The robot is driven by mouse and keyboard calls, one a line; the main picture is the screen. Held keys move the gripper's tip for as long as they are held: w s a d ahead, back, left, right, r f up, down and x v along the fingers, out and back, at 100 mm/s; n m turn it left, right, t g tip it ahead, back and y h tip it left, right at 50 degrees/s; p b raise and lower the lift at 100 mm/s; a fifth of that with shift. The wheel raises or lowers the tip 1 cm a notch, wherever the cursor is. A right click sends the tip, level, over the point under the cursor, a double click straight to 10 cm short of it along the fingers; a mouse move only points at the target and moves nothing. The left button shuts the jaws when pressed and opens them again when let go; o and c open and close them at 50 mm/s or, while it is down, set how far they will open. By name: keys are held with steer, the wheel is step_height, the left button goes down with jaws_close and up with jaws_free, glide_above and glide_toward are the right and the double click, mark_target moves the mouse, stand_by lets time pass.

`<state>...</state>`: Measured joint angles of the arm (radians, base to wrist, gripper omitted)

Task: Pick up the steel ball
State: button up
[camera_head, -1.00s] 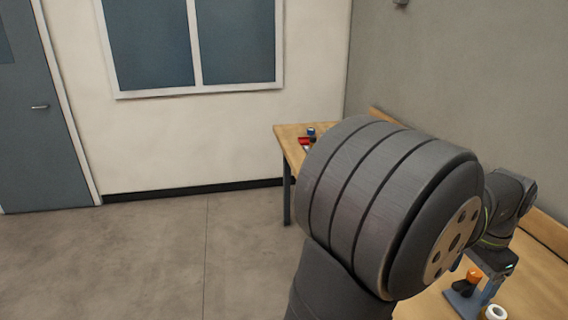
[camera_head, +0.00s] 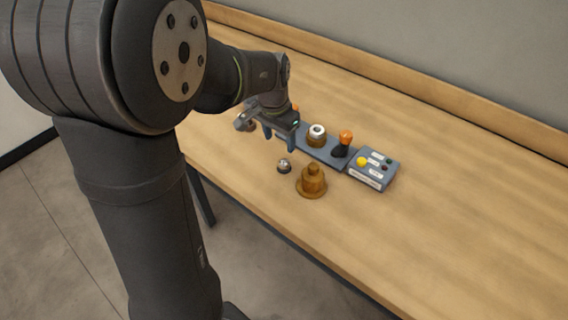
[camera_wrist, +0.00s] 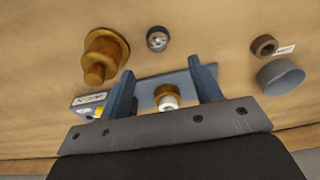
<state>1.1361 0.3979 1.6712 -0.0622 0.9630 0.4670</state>
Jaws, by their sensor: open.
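The steel ball (camera_head: 284,166) is a small shiny sphere on the wooden table, just left of a brass bell-shaped piece in the head view. In the wrist view the steel ball (camera_wrist: 157,39) sits at the top centre, beyond the fingertips and seemingly in a dark ring or holder. My gripper (camera_head: 281,140) is open and empty above the table, a little behind the ball. In the wrist view my gripper's fingers (camera_wrist: 161,84) stand wide apart, with nothing between them in their grasp.
The brass piece (camera_head: 312,183) stands close to the ball. Behind are a blue-grey plate (camera_head: 324,150) with a white-topped brass part (camera_head: 317,135), an orange-knobbed lever (camera_head: 343,142) and a button box (camera_head: 372,168). A brown ring (camera_wrist: 264,45) and grey cylinder (camera_wrist: 280,77) lie right. The right tabletop is clear.

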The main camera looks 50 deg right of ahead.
mark_target(284, 160)
steer(key=f, duration=0.3)
steer(key=d+f, duration=0.1)
steer(key=f, duration=0.6)
steer(key=shift+s+d, duration=0.2)
steer(key=shift+d, duration=0.05)
steer(key=shift+c, duration=0.5)
steer(key=c, duration=1.1)
